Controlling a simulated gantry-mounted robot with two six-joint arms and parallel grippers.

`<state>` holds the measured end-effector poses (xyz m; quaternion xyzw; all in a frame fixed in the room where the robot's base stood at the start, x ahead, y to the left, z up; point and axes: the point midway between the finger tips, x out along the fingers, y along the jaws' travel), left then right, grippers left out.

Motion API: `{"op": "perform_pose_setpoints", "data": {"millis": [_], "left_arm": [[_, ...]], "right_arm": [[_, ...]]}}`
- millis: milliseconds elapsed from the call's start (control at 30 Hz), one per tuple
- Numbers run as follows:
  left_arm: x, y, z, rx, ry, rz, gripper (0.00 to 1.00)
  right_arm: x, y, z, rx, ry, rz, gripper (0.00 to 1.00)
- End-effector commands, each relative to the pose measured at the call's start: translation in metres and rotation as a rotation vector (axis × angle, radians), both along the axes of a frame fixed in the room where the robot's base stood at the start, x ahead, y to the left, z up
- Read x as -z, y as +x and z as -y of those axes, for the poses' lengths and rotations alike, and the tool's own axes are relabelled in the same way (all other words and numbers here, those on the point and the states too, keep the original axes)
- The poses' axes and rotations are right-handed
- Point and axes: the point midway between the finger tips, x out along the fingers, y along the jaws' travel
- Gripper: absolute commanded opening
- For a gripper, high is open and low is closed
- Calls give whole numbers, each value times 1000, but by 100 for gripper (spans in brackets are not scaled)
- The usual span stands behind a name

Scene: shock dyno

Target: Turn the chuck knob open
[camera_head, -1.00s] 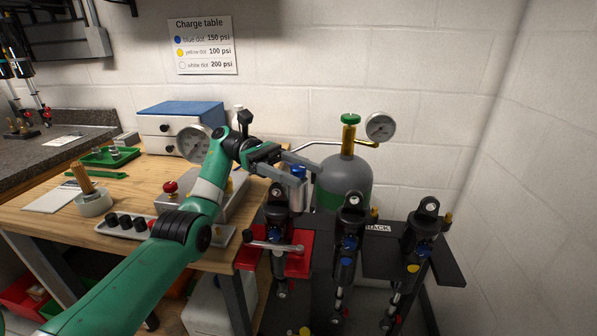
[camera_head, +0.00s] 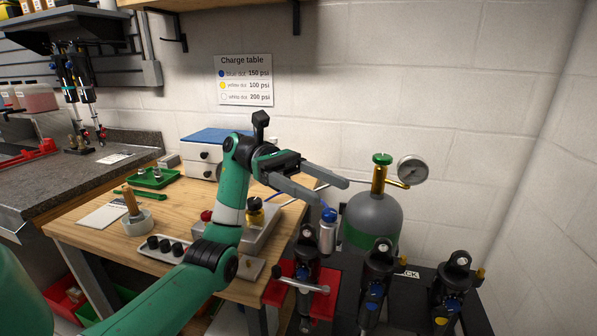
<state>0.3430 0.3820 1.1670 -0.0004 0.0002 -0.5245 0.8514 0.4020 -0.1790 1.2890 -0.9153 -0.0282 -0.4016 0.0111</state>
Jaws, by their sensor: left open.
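The chuck is a silver cylinder (camera_head: 326,238) with a blue knob (camera_head: 329,215) on top. It stands upright by the top of the shock (camera_head: 305,258) at the red vise (camera_head: 322,303). My left gripper (camera_head: 334,193) is open and empty, its two grey fingers pointing right. In the picture its fingertips are just above the blue knob, with a gap to it. I cannot tell their exact depth. My right gripper is not in view.
A grey gas bottle (camera_head: 374,222) with a green valve knob (camera_head: 382,159) and gauge (camera_head: 412,169) stands behind the chuck. Two more shocks (camera_head: 376,285) (camera_head: 449,295) stand at the right. The wooden bench (camera_head: 85,222) holds a parts tray (camera_head: 163,249) and a metal block.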

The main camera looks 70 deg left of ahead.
Motion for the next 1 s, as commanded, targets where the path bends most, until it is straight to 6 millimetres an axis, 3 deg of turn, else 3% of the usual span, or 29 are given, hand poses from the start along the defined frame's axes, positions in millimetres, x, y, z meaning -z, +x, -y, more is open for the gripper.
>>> {"op": "perform_pose_setpoints", "data": {"millis": [333, 767, 867, 967, 1000], "left_arm": [[-28, -41, 46, -1, 2, 2, 68], [-31, -48, 53, 0, -2, 1, 68], [-46, -38, 53, -5, -58, 14, 68], [-84, -4, 49, -42, -240, 53, 68], [-102, 16, 45, -77, -344, 70, 68]], "right_arm": [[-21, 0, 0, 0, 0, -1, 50], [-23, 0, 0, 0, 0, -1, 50], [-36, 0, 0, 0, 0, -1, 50], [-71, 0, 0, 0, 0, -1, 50], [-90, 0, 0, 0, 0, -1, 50]]}}
